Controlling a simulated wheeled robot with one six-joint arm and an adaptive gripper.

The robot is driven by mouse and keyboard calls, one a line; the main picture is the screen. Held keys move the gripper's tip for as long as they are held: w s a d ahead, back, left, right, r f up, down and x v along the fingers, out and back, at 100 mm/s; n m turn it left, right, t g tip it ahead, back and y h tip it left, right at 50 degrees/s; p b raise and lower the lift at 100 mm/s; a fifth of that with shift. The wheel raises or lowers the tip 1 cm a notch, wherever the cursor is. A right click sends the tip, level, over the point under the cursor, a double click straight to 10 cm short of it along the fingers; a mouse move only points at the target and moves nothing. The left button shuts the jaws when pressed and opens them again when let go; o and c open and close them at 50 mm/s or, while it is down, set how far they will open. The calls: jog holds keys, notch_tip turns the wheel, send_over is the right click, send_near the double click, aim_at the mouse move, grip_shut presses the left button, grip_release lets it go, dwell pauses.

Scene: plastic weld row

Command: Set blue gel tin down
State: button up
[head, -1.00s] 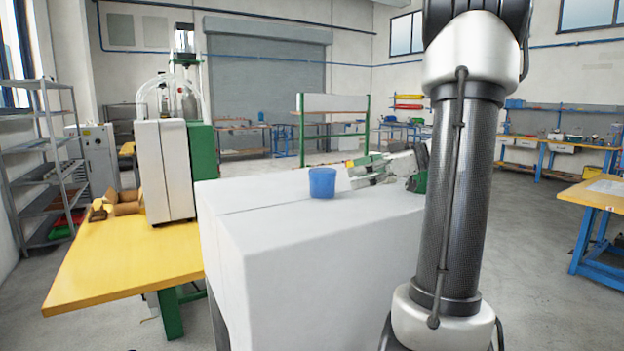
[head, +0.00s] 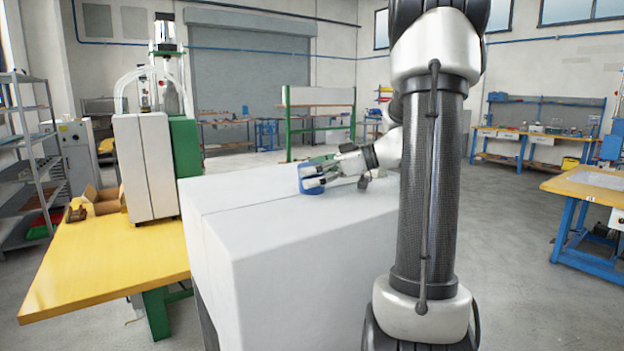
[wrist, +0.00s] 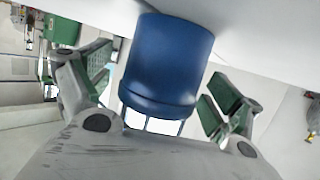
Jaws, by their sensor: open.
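The blue gel tin (head: 311,190) stands upright on the flat top of a white block-shaped housing (head: 290,240), near its far side. My gripper (head: 315,176) reaches in from the right, level with the tin, and its fingers partly hide it in the head view. In the wrist view the tin (wrist: 168,65) sits between the two green-padded fingers of my gripper (wrist: 155,95). The fingers are open, with gaps between the pads and the tin on both sides. The tin's base rests against the white surface at the top of that view.
A yellow table (head: 110,260) at left carries a white and green machine (head: 145,165) and an open cardboard box (head: 105,198). A blue-legged table (head: 590,190) stands at right. The white top around the tin is clear.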

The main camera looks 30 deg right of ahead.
jog(key=c, duration=1.3)
jog(key=shift+r, duration=0.1)
jog(key=shift+c, duration=0.8)
